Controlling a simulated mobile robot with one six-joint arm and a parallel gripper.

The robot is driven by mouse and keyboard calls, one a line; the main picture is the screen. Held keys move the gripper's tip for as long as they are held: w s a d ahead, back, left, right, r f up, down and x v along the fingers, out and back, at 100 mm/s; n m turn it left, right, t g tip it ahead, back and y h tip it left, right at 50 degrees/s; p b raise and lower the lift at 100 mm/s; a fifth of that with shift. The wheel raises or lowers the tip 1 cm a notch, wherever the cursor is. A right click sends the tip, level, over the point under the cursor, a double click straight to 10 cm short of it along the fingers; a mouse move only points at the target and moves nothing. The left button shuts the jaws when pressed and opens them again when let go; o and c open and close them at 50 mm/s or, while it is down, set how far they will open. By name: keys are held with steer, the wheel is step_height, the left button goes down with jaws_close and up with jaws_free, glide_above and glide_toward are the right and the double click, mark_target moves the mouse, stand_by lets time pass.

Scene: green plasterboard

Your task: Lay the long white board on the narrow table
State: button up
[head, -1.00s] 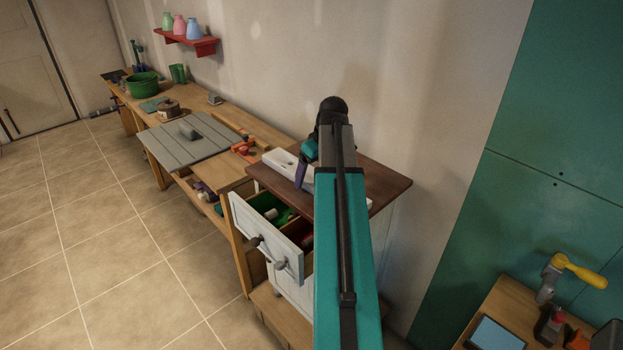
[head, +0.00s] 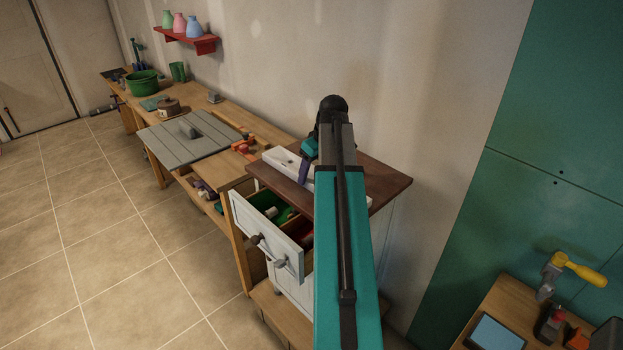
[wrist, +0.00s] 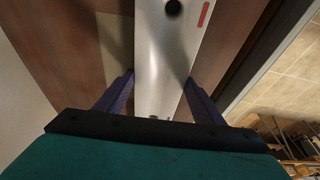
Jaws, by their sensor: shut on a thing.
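The long white board (head: 279,158) lies at or just above the dark brown top of a small drawer cabinet (head: 385,180); I cannot tell whether they touch. My arm hides its middle. In the wrist view the board (wrist: 165,55) runs between the two purple fingers, with a dark round hole and a red mark near its far part. My gripper (wrist: 159,78) is shut on the board across its width. In the head view my gripper (head: 304,172) shows only partly beside the arm. I cannot tell for sure which piece is the narrow table.
The cabinet's drawer (head: 266,236) stands open at the front with green and red things inside. A long workbench (head: 238,180) with a grey slatted panel (head: 190,140) extends left. A small wooden table (head: 510,295) with tools stands at lower right. Tiled floor at left is clear.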

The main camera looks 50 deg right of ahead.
mark_target(310, 173)
steer(key=shift+r, duration=0.2)
steer(key=shift+w+d+r+b, duration=0.1)
steer(key=shift+r+b, duration=0.75)
steer(key=shift+r, duration=0.6)
steer(key=shift+s+r, duration=0.15)
steer(key=shift+s, duration=0.15)
steer(key=s+a+b, duration=0.1)
steer(key=s+a, duration=0.1)
steer(key=s, duration=0.2)
steer(key=s+a+r+b, duration=0.1)
steer(key=s+a, duration=0.1)
steer(key=s, duration=0.3)
steer(key=s+a+b, duration=0.2)
steer(key=s, duration=0.3)
steer(key=shift+s+a+r, duration=0.1)
steer(key=shift+a+r, duration=0.15)
steer(key=shift+a, duration=0.05)
steer(key=w+a+r+p, duration=0.2)
steer(key=w+a+p, duration=0.2)
steer(key=w+a, duration=2.25)
steer(key=w+a+p, duration=0.1)
steer(key=w+a, duration=0.3)
steer(key=a, duration=0.9)
steer(key=shift+a+p, duration=0.35)
